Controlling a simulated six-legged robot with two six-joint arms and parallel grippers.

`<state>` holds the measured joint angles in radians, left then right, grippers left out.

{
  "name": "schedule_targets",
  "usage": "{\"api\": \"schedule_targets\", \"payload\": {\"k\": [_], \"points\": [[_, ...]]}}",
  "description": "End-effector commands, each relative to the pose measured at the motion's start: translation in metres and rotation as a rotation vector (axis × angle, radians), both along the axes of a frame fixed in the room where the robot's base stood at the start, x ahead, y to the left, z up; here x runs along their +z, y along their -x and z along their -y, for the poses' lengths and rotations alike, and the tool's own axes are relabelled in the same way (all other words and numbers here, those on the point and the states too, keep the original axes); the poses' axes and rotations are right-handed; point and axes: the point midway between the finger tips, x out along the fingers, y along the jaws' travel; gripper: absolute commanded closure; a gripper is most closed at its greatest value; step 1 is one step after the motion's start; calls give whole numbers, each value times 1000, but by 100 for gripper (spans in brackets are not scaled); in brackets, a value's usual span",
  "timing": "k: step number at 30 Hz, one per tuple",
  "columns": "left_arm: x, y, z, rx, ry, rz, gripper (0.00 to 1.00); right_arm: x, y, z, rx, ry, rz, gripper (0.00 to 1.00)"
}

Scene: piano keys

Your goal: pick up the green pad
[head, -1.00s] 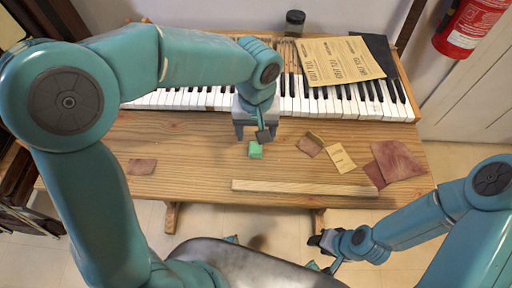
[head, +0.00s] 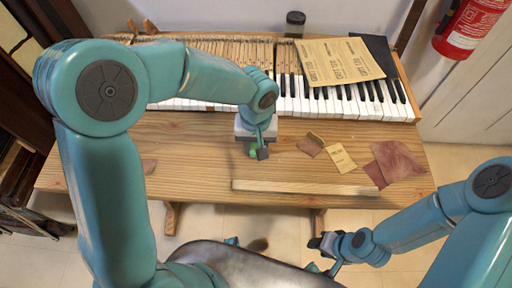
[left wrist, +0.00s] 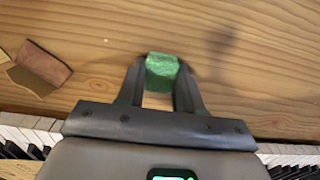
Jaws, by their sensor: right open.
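The green pad (left wrist: 161,72) is a small green block. In the left wrist view it sits between the two dark fingertips of my left gripper (left wrist: 161,80), which look closed against its sides. In the head view only a small part of the pad (head: 253,153) shows beside the fingers of my left gripper (head: 257,152), over the wooden table. I cannot tell whether the pad is clear of the tabletop. My right gripper (head: 322,243) is open and empty, low at the right, off the front of the table.
A wooden strip (head: 305,187) lies near the front edge. Brown (head: 310,145), tan (head: 340,158) and reddish (head: 397,162) pieces lie right.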

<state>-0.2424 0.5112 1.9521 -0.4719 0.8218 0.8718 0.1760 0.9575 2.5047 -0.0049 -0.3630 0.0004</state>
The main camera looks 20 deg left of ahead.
Motion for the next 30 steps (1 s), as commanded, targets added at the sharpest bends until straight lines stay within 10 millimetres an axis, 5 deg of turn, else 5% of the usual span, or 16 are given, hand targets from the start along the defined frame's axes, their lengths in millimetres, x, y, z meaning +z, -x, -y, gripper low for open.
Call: {"api": "schedule_targets", "payload": {"k": [17, 22, 30], "points": [[14, 0, 0, 1, 1, 1, 98, 2, 0, 0, 0, 0, 0, 57], [50, -1, 0, 1, 1, 3, 98, 7, 0, 0, 0, 0, 0, 57], [136, -1, 1, 0, 3, 5, 98, 18, 0, 0, 0, 0, 0, 57]]}}
